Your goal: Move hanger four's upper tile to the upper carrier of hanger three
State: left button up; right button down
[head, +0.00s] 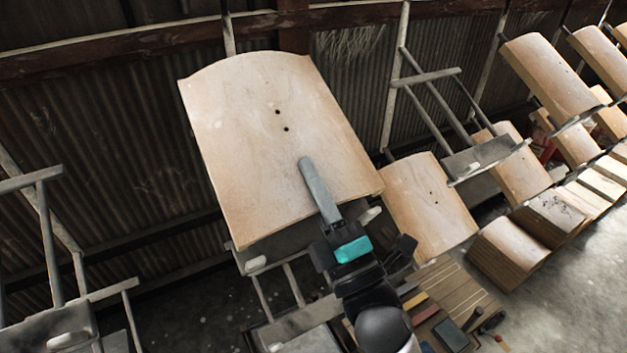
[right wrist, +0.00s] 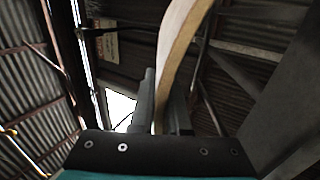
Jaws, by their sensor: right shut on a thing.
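The held tile (head: 262,140) is a large, pale, curved wooden board with two dark holes. My right gripper (head: 318,190) is shut on its lower edge, one finger lying over its upper face. In the right wrist view the tile's edge (right wrist: 172,65) stands between the two fingers (right wrist: 160,105). The tile lies tilted over the upper carrier (head: 285,240) of the middle hanger, close against it; whether its weight rests there I cannot tell. The hanger to its right has a bare upper carrier (head: 485,156) and a tile (head: 430,205) lower down. My left gripper is out of view.
Further right, hangers carry tiles (head: 550,75) above and below. Stacked tiles (head: 522,252) stand on the floor at right. At far left is a hanger with an empty carrier (head: 50,330). A board with tools (head: 455,300) lies below my right arm.

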jog(key=shift+w+a+f+b, duration=0.25)
jog(key=shift+f+b, duration=0.25)
jog(key=shift+b, duration=0.15)
jog(key=shift+w+a+f+b, duration=0.2)
jog(key=shift+w+f+b, duration=0.05)
jog(key=shift+f+b, duration=0.3)
jog(key=shift+w+f+b, duration=0.1)
jog(key=shift+f+b, duration=0.7)
jog(key=c, duration=0.9)
grip_release()
jog(key=shift+f, duration=0.1)
jog(key=shift+o, duration=0.4)
jog(key=shift+f, duration=0.55)
jog(key=b+v, duration=0.1)
jog(key=v, duration=1.4)
jog(key=shift+r+b, duration=0.25)
jog(key=shift+b, duration=0.15)
jog(key=shift+f, duration=0.1)
